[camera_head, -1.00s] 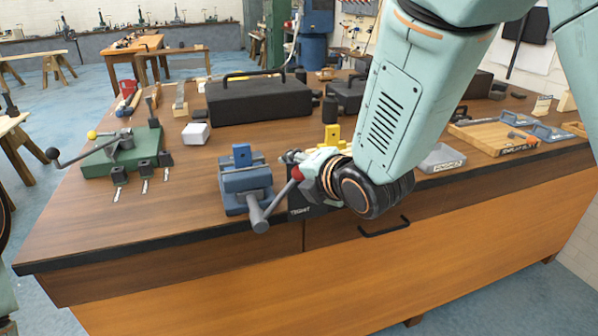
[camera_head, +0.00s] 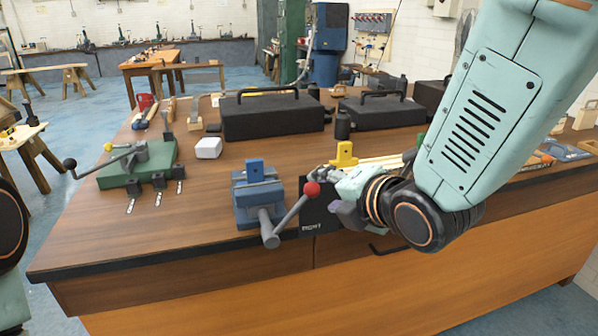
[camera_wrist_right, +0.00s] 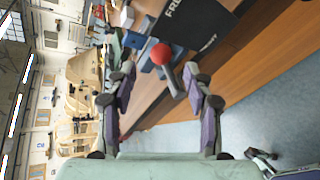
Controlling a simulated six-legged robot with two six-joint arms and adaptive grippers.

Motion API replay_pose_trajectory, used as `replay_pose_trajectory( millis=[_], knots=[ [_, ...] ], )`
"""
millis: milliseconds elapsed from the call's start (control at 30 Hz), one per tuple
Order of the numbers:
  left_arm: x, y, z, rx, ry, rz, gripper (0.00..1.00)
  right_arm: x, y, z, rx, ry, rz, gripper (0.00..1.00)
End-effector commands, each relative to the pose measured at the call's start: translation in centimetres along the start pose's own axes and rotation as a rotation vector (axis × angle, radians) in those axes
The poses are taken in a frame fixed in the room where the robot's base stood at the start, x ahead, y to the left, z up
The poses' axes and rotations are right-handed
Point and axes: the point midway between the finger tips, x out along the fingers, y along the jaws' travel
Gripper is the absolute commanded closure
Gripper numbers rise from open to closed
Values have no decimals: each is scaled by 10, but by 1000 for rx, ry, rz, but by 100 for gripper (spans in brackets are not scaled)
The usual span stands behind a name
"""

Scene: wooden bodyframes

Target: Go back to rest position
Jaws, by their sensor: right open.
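My right gripper (camera_head: 338,190) is in front of the workbench (camera_head: 130,235), just right of the blue vise (camera_head: 258,200) and its red-knobbed handle (camera_head: 312,189). In the right wrist view, the gripper (camera_wrist_right: 165,80) is open and its two fingers stand apart with nothing held. There the red knob (camera_wrist_right: 162,54) shows between the fingers, beyond their tips; I cannot tell the exact gap. The right forearm (camera_head: 490,115) comes down from the top right. Only a piece of my left arm shows at the left edge; the left gripper is not in view.
A green clamping fixture (camera_head: 140,165) with a long lever, a white block (camera_head: 208,147), black cases (camera_head: 272,115) and a yellow piece (camera_head: 344,155) are on the bench. A drawer handle (camera_head: 385,250) sticks out of its front. Open blue floor (camera_head: 75,115) lies to the left.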

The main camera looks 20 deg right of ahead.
Motion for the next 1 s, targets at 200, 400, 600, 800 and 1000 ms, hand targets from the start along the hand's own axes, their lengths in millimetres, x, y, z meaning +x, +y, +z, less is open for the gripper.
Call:
replay_pose_trajectory(
  millis=[200,400,600,800,1000],
  knots=[
    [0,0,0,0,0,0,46,0,-1,0,150,-1,-4,48],
    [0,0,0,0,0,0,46,0,-6,5,581,-29,-23,48],
    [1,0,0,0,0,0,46,9,-51,-7,1066,-76,-121,48],
    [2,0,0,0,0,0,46,15,-142,-45,1564,-210,-323,48],
    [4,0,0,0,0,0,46,-6,-251,-100,1926,-456,-562,48]
  ],
)
